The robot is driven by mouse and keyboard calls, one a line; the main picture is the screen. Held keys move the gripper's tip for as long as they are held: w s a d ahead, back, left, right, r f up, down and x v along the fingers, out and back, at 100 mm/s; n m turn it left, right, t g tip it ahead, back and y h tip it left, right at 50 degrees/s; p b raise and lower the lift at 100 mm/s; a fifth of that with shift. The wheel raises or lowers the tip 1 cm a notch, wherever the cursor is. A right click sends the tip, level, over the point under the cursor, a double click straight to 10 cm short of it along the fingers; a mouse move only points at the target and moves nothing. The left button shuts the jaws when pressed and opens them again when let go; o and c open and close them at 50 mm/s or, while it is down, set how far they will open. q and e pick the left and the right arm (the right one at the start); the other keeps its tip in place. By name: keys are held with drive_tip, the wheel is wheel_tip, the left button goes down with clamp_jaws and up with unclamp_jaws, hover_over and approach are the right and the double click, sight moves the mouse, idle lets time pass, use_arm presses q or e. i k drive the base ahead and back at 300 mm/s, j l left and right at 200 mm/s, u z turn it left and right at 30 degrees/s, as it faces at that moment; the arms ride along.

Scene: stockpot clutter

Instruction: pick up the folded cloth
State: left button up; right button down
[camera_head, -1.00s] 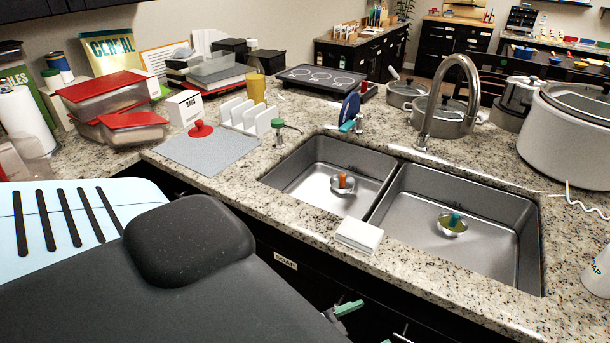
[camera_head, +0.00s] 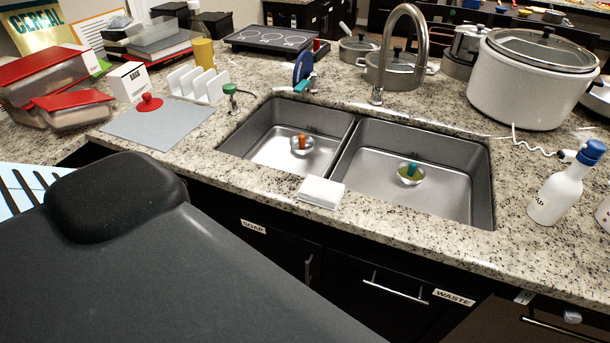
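The folded cloth (camera_head: 321,192) is a small white rectangular stack. It lies flat on the front rim of the speckled counter, just before the divider between the two sink basins, close to the counter's front edge. Neither of my grippers shows in the head view now. A large dark grey part fills the lower left and seems to be mine; nothing of mine touches the cloth.
The left basin (camera_head: 274,153) and right basin (camera_head: 436,193) lie behind the cloth, with a tall faucet (camera_head: 420,42) at the back. A soap bottle (camera_head: 560,188) and a white slow cooker (camera_head: 530,92) stand right. A grey mat (camera_head: 165,137) lies left.

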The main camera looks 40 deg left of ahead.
sight(316, 191)
drive_tip(key=u, duration=1.25)
